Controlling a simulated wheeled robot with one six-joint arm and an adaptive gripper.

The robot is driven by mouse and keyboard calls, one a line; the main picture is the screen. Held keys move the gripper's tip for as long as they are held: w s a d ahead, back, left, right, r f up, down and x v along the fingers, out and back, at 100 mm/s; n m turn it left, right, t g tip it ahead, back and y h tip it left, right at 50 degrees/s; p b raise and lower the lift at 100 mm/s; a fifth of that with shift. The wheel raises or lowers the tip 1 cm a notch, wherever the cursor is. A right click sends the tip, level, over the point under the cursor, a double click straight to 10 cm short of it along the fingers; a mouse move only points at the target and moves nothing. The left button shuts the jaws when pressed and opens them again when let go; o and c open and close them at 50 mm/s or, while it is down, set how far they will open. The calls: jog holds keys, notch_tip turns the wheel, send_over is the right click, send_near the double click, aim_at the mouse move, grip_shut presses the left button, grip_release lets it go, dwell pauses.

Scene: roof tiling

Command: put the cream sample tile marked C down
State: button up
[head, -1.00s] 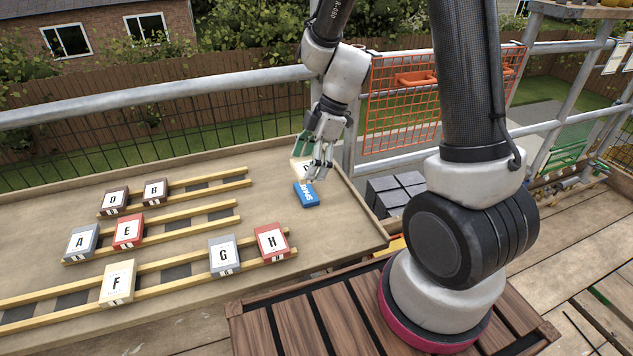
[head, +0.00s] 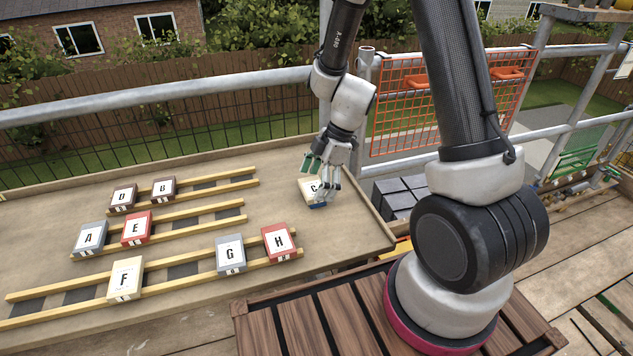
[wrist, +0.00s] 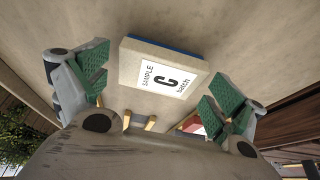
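The cream sample tile marked C (head: 309,187) lies at the right part of the board, on top of a blue block (head: 318,205). In the wrist view the tile (wrist: 133,62) shows its white "SAMPLE C batch" label, with a strip of blue (wrist: 165,46) along its far edge. My gripper (head: 322,176) is over the tile in the head view. In the wrist view my gripper (wrist: 158,85) is open, its green-padded fingers apart on both sides of the tile with gaps to it. The fingers partly hide the tile in the head view.
Wooden battens (head: 215,208) on the board (head: 335,245) carry several lettered tiles, among them the red H (head: 278,242) and the cream F (head: 125,279). Grey blocks (head: 397,197) stand beyond the board's right edge. Board is clear around the blue block.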

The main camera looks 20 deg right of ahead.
dwell(0.3)
jog(key=v, duration=1.2)
jog(key=s+d+r+m+t+h, duration=0.2)
jog(key=s+d+r+m, duration=0.3)
jog(key=s+r+m, duration=0.3)
jog(key=s+d+r+m+t+h, duration=0.2)
jog(key=s+d+r+m, duration=0.3)
jog(key=s+r+m, duration=0.3)
jog(key=s+m, duration=0.2)
jog(key=s, duration=0.1)
jog(key=shift+d, duration=0.2)
